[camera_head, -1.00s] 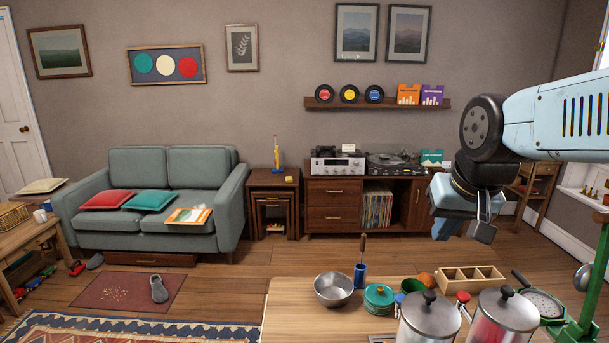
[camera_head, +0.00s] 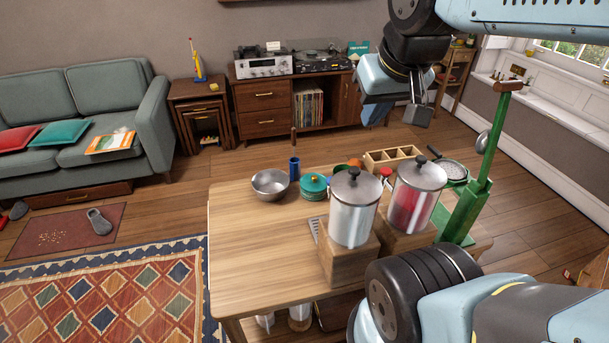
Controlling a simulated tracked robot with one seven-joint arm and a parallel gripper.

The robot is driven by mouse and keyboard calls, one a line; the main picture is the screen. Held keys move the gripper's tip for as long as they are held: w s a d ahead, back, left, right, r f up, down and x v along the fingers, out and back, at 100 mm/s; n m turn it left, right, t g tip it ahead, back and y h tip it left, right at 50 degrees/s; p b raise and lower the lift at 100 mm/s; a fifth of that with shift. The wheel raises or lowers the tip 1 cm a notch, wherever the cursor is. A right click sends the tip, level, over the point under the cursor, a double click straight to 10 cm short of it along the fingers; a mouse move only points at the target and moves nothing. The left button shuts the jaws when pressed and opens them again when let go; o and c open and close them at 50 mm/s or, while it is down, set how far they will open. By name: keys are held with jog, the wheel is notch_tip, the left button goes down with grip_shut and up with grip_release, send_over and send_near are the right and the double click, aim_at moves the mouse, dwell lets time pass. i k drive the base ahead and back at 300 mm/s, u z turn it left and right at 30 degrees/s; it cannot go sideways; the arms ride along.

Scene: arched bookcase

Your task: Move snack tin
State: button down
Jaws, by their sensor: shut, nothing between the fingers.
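My gripper (camera_head: 417,114) hangs in the air at the upper right, pointing down, beyond the table in the picture and well apart from the tin. It is shut and empty.
A second canister (camera_head: 412,198) with red contents, a metal bowl (camera_head: 271,185), a blue cup (camera_head: 294,168), a wooden compartment tray (camera_head: 376,163) and a green stand (camera_head: 466,205) crowd the table. The front left of the wooden table (camera_head: 258,240) is bare.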

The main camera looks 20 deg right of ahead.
aim_at(311, 197)
jog(key=u, duration=1.3)
jog(key=k, duration=1)
jog(key=z, duration=0.9)
jog(key=i, duration=1)
jog(key=z, duration=0.05)
